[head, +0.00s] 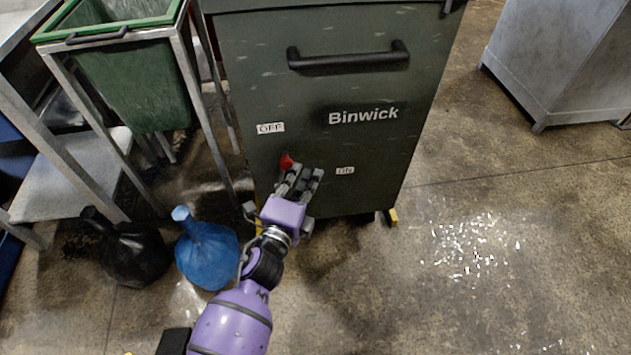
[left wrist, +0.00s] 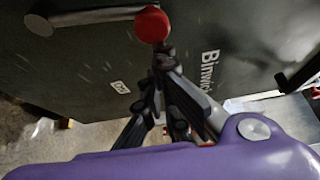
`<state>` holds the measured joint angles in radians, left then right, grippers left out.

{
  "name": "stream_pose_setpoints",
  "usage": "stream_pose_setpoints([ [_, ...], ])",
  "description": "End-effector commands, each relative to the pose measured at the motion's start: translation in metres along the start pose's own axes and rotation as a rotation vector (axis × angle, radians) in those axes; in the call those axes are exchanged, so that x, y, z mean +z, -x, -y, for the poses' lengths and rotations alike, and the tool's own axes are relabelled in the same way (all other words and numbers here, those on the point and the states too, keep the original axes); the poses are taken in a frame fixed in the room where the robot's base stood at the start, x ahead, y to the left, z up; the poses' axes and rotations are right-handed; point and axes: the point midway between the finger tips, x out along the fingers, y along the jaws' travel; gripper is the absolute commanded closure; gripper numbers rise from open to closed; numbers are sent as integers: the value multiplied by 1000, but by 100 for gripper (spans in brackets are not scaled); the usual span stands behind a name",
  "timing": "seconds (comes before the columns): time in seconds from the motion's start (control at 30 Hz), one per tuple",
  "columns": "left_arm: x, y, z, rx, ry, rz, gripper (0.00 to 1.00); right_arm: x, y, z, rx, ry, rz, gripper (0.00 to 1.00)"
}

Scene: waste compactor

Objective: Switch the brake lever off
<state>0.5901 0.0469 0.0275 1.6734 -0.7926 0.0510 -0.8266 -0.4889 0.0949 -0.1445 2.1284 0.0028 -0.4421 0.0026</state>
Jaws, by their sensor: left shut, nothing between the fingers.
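The brake lever's red knob (head: 286,161) is on the front of the dark green Binwick compactor (head: 330,95), below the OFF label (head: 270,128) and left of the ON label (head: 345,170). My left gripper (head: 302,174) is shut and empty, just below and right of the knob. In the left wrist view the red knob (left wrist: 152,25) is just beyond my left fingertips (left wrist: 162,58). I cannot tell whether fingers and knob touch. The lever's shaft is hidden in the head view. My right gripper is not in view.
A black handle (head: 348,58) crosses the compactor's upper front. A green bin (head: 135,85) hangs in a metal frame at left. A black bag (head: 130,252) and a blue bag (head: 207,250) lie on the floor left of my arm.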

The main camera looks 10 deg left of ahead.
Motion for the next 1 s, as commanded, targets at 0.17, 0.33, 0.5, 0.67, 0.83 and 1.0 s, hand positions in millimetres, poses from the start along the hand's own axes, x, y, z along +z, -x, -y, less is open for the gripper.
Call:
stream_pose_setpoints([
  [0.17,13,6,4,-51,98,2,100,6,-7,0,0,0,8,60],
  [0.33,20,10,8,-84,162,2,100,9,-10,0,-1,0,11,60],
  [0.5,24,12,10,-104,196,1,100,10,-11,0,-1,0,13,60],
  [0.67,26,13,11,-109,208,1,100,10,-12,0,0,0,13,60],
  [0.83,26,13,11,-110,208,2,100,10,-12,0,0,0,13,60],
  [1.0,27,14,11,-109,207,3,100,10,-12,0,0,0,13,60],
])
